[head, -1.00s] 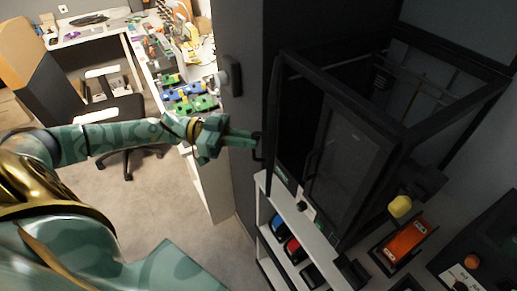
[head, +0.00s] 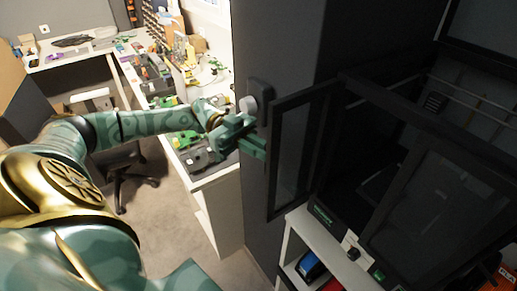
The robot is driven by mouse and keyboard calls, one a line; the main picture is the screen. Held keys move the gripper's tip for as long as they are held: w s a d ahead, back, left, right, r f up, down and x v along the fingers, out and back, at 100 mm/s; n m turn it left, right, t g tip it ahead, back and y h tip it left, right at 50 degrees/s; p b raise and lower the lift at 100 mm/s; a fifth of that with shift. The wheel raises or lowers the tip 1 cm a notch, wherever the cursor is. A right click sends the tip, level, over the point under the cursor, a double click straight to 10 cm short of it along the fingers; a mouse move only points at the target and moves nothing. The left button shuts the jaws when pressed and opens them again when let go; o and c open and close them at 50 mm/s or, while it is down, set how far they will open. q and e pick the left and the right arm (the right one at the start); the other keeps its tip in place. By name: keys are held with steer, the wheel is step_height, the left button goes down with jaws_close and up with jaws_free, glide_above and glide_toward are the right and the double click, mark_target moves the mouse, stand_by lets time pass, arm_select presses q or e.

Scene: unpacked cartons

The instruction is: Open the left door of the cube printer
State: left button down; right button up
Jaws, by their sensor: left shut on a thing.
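The cube printer (head: 400,113) is a black framed box on the right of the head view. Its left door (head: 297,150), a dark pane in a black frame, stands swung out from the printer's front, leaving a gap into the dark interior. The right door (head: 437,200) looks closed. My left gripper (head: 256,147), green, is at the outer edge of the left door, shut on its handle; the handle itself is mostly hidden by the fingers. My right gripper is not in view.
A dark grey wall or pillar (head: 275,50) stands close behind my left gripper. A white shelf (head: 292,243) with small coloured items is below the printer. A cluttered white workbench (head: 205,178) and an office chair (head: 125,165) are at the left, with open carpet between.

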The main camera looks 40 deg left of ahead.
arm_select(q)
steer(key=shift+w+a+b, duration=0.4)
steer(key=shift+w+a, duration=0.25)
steer(key=shift+r, duration=0.1)
steer(key=c, duration=1.9)
jaws_free()
steer(key=o, duration=0.4)
steer(key=shift+w+d, duration=0.25)
steer(key=a+b, duration=0.7)
steer(key=a, duration=0.9)
steer(key=shift+w, duration=0.1)
